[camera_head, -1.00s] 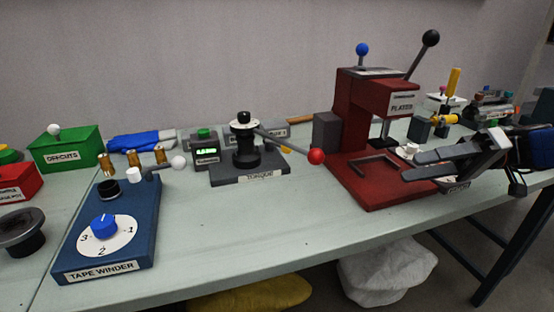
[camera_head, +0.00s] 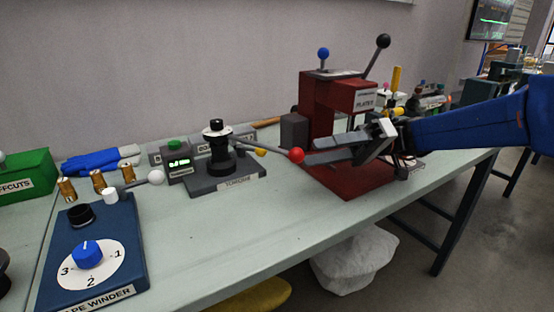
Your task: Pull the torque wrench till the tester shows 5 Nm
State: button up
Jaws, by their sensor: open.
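The torque tester (camera_head: 228,182) is a dark grey base labelled TORQUE with a black post (camera_head: 219,150). The torque wrench (camera_head: 258,145) extends right from the post and ends in a red ball (camera_head: 296,155). A small display box (camera_head: 179,161) with a green button stands left of the post; its green digits are too small to read surely. My gripper (camera_head: 312,151) is open, its grey fingers pointing left with their tips close to the red ball. I cannot tell whether they touch it or straddle it.
The dark red plater press (camera_head: 345,183) stands just behind my gripper, with blue and black ball levers. The blue tape winder (camera_head: 120,255) is at the front left. White table (camera_head: 215,235) is clear in front of the tester. A green box (camera_head: 25,178) is far left.

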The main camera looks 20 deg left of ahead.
jog(key=x, duration=1)
grip_shut()
